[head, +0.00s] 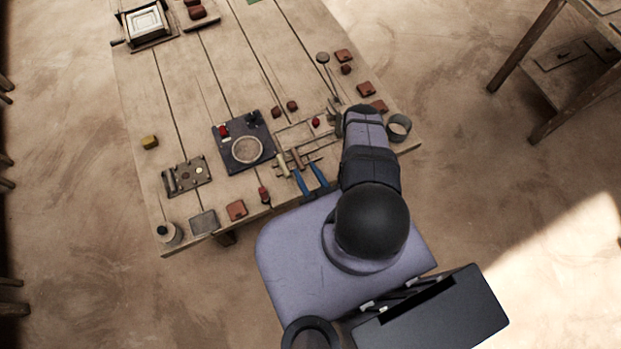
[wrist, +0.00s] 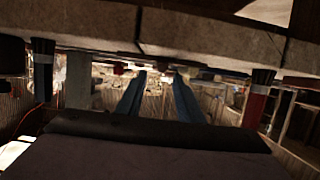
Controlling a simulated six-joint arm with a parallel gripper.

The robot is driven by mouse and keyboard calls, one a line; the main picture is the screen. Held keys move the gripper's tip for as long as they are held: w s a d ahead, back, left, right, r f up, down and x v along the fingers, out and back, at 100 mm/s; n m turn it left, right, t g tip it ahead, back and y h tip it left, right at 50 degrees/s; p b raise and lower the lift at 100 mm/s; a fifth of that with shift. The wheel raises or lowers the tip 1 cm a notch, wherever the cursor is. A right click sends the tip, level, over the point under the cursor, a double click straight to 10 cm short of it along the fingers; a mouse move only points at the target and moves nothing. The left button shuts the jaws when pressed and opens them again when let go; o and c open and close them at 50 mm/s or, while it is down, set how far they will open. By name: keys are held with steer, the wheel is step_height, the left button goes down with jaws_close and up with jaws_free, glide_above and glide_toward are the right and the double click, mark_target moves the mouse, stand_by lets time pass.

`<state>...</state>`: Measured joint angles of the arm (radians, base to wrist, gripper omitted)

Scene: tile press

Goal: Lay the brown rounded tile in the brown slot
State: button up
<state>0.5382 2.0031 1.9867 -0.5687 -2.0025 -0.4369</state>
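Several reddish-brown tile-like pieces lie on the wooden table in the head view: one near the front edge (head: 236,210), others near the right edge (head: 343,56) (head: 366,89). They are too small to tell which is the rounded tile. A dark board with a pale round recess or disc (head: 246,149) lies mid-table, and a dark tray with small round marks (head: 168,182) lies to its left. I cannot tell which holds the brown slot. My gripper is hidden or unclear at the far end of my arm, near the table's right side; its opening cannot be made out.
A round tin (head: 398,127) stands at the right corner. A framed press-like box (head: 145,24) stands far left. The left-centre table is mostly clear.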

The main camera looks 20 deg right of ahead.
steer(key=shift+s+d+r, duration=0.15)
steer(key=shift+s+r, duration=0.05)
steer(key=shift+s, duration=0.3)
steer(key=shift+s+b, duration=0.35)
steer(key=shift+s+r, duration=0.1)
steer(key=shift+s, duration=0.25)
steer(key=shift+s+r, duration=0.1)
steer(key=shift+r, duration=0.1)
steer(key=shift+o, duration=0.5)
steer(key=shift+r+b, duration=0.1)
steer(key=shift+b, duration=0.2)
steer(key=shift+a, duration=0.25)
